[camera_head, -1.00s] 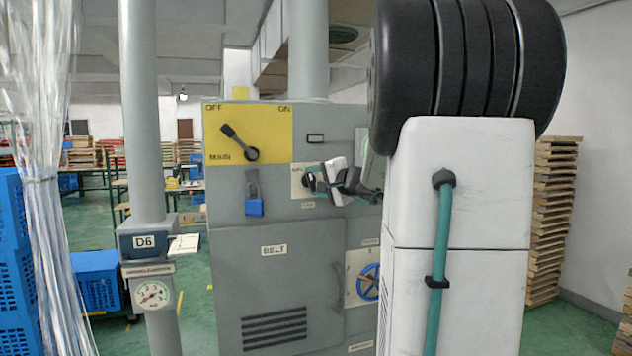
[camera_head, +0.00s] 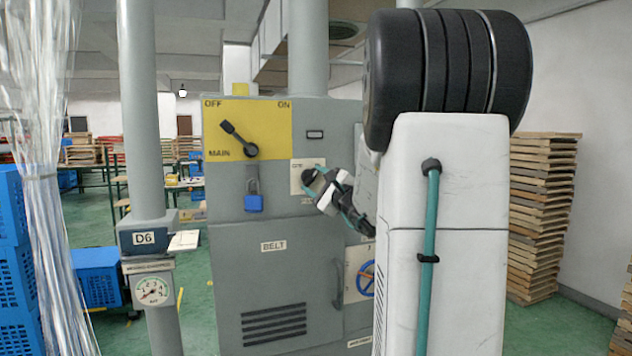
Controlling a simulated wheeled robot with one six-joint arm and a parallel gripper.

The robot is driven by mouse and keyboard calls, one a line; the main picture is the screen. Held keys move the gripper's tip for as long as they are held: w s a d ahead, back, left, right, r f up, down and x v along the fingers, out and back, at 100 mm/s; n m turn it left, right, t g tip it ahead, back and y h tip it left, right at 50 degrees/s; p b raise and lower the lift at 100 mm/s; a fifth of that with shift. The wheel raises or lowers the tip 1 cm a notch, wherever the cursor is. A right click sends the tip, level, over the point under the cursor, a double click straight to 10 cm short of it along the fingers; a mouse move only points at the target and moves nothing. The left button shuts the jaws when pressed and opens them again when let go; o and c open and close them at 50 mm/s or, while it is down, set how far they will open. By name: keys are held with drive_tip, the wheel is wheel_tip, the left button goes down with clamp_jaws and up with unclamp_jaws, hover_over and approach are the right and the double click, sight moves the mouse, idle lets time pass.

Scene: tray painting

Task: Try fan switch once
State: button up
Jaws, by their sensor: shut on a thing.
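The grey cabinet (camera_head: 232,235) stands ahead of me. The fan switch (camera_head: 311,177) is a small dark knob on a pale plate (camera_head: 299,167) at the cabinet's upper right. My gripper (camera_head: 317,186) is at the plate, shut on the knob and tilted, with its wrist lower right. The fingers hide much of the knob, so I cannot read its setting. The small lettering around the plate is mostly covered or too small to read.
The MAIN lever (camera_head: 238,138) points toward OFF on a yellow panel, with a blue padlock (camera_head: 253,203) below. A grey post with a gauge (camera_head: 152,290) stands left. My arm blocks the right side.

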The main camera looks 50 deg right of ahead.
drive_tip(key=shift+a+f+m+h, duration=0.1)
drive_tip(key=shift+m+h, duration=0.3)
drive_tip(key=shift+m, duration=0.7)
drive_tip(key=o, duration=1)
drive_tip(key=v, duration=0.7)
drive_tip(key=shift+s+a+f, duration=0.1)
drive_tip(key=shift+s+f, duration=0.15)
drive_tip(key=shift+f, duration=0.05)
